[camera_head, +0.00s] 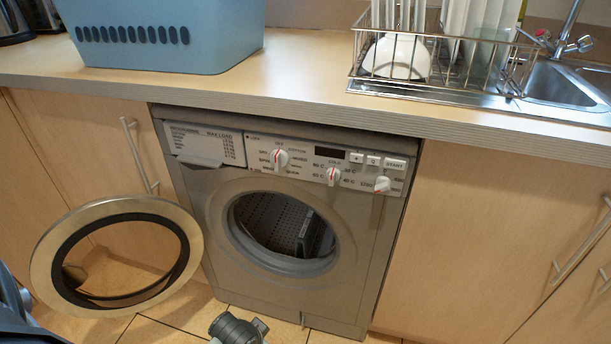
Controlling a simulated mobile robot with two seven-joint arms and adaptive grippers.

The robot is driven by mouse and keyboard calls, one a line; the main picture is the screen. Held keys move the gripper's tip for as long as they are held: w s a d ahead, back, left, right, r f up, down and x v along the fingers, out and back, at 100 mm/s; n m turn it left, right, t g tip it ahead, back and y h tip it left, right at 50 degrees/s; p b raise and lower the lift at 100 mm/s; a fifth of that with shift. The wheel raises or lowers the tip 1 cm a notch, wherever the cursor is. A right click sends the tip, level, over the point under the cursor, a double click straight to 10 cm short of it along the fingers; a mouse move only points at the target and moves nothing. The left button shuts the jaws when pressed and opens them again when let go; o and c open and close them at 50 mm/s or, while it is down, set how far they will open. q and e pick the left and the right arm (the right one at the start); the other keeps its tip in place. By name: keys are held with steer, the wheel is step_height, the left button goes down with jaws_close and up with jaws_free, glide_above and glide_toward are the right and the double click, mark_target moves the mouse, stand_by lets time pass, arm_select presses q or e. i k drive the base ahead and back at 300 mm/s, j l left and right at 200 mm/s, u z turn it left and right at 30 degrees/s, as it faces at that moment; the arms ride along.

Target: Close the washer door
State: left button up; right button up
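The grey washer (360,240) stands under the counter, with its round drum opening (285,233) uncovered. Its door (50,270), a round metal ring with a dark inner rim and a clear middle, is swung wide open to the left of the opening. A dark grey part of my arm (238,328) shows at the bottom middle, below the drum opening and apart from the door. Another dark part of mine shows at the bottom left corner, close to the door's lower left edge. No fingertips of either gripper can be made out.
The wooden counter (300,85) runs above the washer, bearing a blue basket (170,35) and a wire dish rack (440,65) beside the sink (560,85). Cabinets with bar handles flank the washer. Tiled floor (170,325) shows below the door.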

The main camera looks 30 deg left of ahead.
mark_target(56, 281)
steer(key=u, duration=1.05)
steer(key=j+u, duration=0.6)
steer(key=j, duration=0.2)
